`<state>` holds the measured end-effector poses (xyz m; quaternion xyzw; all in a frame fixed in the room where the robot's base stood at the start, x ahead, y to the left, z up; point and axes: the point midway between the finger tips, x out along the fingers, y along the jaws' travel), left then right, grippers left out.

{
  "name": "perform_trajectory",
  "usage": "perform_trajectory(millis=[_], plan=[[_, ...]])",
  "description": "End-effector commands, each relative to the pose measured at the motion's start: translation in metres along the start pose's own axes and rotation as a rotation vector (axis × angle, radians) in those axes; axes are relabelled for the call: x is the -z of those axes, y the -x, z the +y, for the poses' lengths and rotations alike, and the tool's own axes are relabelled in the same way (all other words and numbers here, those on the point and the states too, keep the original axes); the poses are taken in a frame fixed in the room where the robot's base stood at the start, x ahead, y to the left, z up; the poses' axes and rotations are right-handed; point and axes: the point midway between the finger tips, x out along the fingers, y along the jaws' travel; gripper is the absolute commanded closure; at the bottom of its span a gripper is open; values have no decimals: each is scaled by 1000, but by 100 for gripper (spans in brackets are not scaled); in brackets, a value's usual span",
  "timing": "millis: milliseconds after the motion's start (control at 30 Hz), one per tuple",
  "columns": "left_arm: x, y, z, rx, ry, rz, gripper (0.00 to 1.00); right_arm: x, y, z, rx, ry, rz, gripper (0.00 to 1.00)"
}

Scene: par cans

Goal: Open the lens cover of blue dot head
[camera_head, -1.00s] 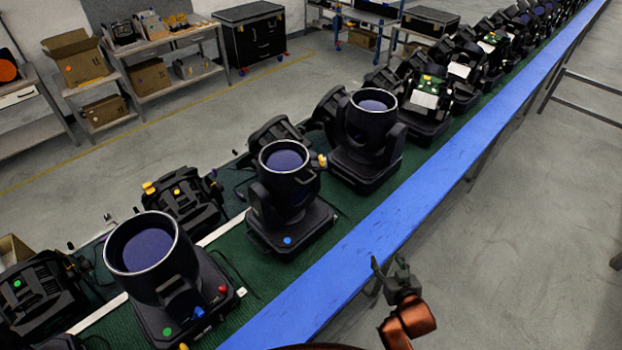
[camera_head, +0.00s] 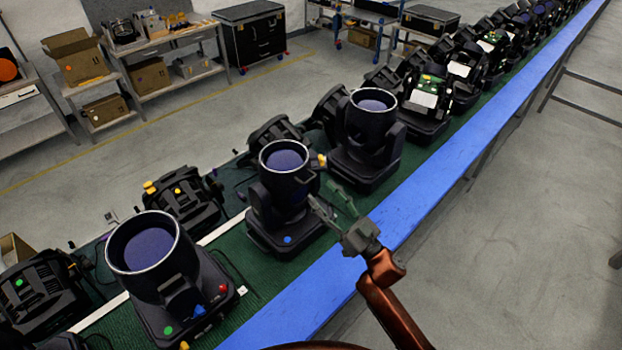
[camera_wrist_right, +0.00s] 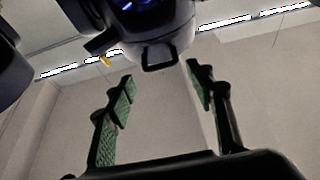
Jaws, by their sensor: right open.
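The blue dot head (camera_head: 283,190) is a black moving-head light on the green conveyor, its round barrel facing up with a dark violet lens face (camera_head: 284,156). A blue dot (camera_head: 287,239) marks its base. A yellow-orange tab (camera_head: 322,160) shows by the barrel's right rim. My right gripper (camera_head: 329,196) is open and empty, just right of this head, fingers pointing toward it. In the right wrist view, a dark head body with a small squared loop (camera_wrist_right: 158,56) lies just beyond the open fingers (camera_wrist_right: 160,80). My left gripper is out of view.
A green-dot head (camera_head: 152,265) stands nearer on the left, and another black head (camera_head: 368,135) stands behind on the right. More heads line the conveyor. The blue conveyor edge (camera_head: 430,195) runs beside my right arm. Open floor lies to the right.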

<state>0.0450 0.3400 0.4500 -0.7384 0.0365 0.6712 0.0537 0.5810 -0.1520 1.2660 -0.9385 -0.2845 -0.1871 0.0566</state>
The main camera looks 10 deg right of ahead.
Motion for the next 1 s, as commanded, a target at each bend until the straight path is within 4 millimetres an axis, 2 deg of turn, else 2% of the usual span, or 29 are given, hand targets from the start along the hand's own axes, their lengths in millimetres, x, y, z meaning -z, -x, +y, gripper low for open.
perform_trajectory(millis=[200,400,767,1000], plan=[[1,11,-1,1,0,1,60,3,-37,0,-1,1,2,51],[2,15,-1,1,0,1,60,2,-57,1,-3,0,1,51],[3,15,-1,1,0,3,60,0,-61,1,-3,1,0,52],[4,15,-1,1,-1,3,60,1,-61,1,-4,1,0,68]])
